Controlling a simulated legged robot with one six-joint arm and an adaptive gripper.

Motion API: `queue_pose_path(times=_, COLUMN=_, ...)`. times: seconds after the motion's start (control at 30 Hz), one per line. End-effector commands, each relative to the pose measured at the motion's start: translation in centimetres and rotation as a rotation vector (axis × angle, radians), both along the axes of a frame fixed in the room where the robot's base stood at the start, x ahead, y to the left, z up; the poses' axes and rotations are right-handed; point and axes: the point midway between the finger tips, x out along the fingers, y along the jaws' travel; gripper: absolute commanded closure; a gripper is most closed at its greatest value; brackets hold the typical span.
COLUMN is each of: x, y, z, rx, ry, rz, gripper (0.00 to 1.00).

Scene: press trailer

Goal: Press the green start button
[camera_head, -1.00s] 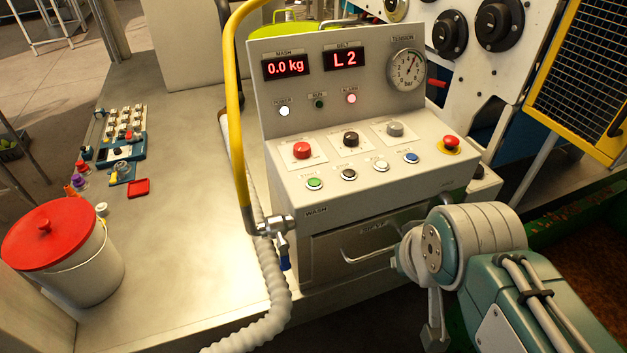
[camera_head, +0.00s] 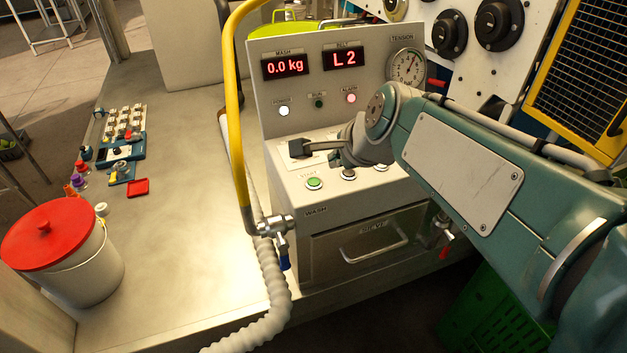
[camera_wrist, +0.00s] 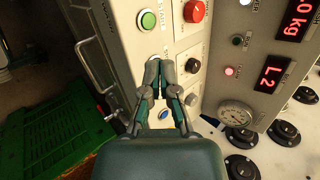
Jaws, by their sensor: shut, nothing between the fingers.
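The green start button (camera_head: 314,184) sits at the front left of the control box's sloped top, under a START label. It also shows in the wrist view (camera_wrist: 148,19), beyond my fingertips and a little to the left. My gripper (camera_head: 300,149) is above the panel, just behind the green button in the head view, and it hides the red knob there. In the wrist view my gripper (camera_wrist: 159,66) has its fingertips together with nothing between them. It is apart from the green button, and I cannot tell its exact height over the panel.
The red knob (camera_wrist: 194,11) is beside the green button. A black knob (camera_wrist: 193,65) and a blue button (camera_wrist: 164,114) are near my fingers. A yellow pipe (camera_head: 234,110) with a valve stands left of the box. A drawer handle (camera_head: 374,243) juts from the front.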

Motion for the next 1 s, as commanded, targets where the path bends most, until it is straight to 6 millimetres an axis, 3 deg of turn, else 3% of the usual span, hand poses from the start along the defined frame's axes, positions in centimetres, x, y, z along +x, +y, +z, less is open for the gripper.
queue_pose_path(times=0.2, x=4.6, y=2.0, z=0.5, rx=0.275, ry=0.066, rz=-0.257, gripper=1.0)
queue_pose_path(times=0.33, x=6.1, y=2.6, z=0.6, rx=0.372, ry=0.092, rz=-0.348, gripper=1.0)
queue_pose_path(times=0.77, x=6.6, y=2.8, z=0.6, rx=0.409, ry=0.102, rz=-0.383, gripper=1.0)
queue_pose_path(times=1.0, x=6.6, y=2.9, z=-1.3, rx=0.409, ry=0.105, rz=-0.382, gripper=1.0)
